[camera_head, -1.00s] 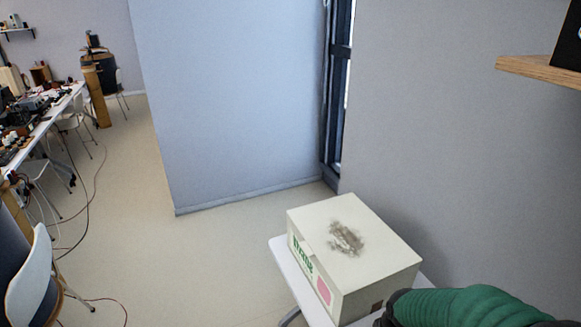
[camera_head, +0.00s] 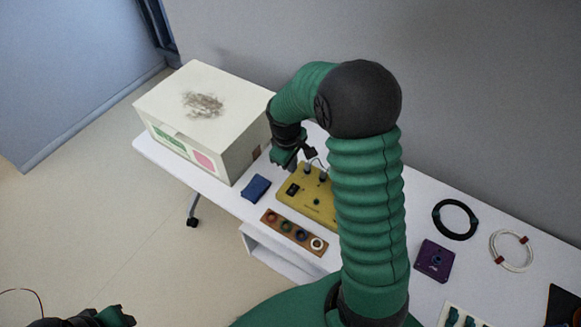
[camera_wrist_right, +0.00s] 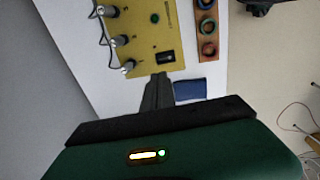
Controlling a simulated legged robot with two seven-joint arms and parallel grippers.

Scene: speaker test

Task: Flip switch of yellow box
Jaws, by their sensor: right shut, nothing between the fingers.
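The yellow box (camera_head: 318,207) lies on the white table, partly hidden behind my right arm in the head view. It also shows in the right wrist view (camera_wrist_right: 143,40). A black rocker switch (camera_wrist_right: 166,57) sits near its edge and shows in the head view (camera_head: 292,189). Plugs with dark cables stand along one side of the box. My right gripper (camera_wrist_right: 160,77) is shut and empty, its fingertips close to the switch; contact cannot be told. In the head view my right gripper (camera_head: 288,166) is over the box's far end. Part of my left arm shows at the lower left.
A large white carton (camera_head: 215,115) stands left of the yellow box. A blue block (camera_head: 256,188) and a wooden strip with coloured rings (camera_head: 293,232) lie close by. A purple box (camera_head: 434,260), a black cable coil (camera_head: 455,220) and a white coil (camera_head: 512,250) lie to the right.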

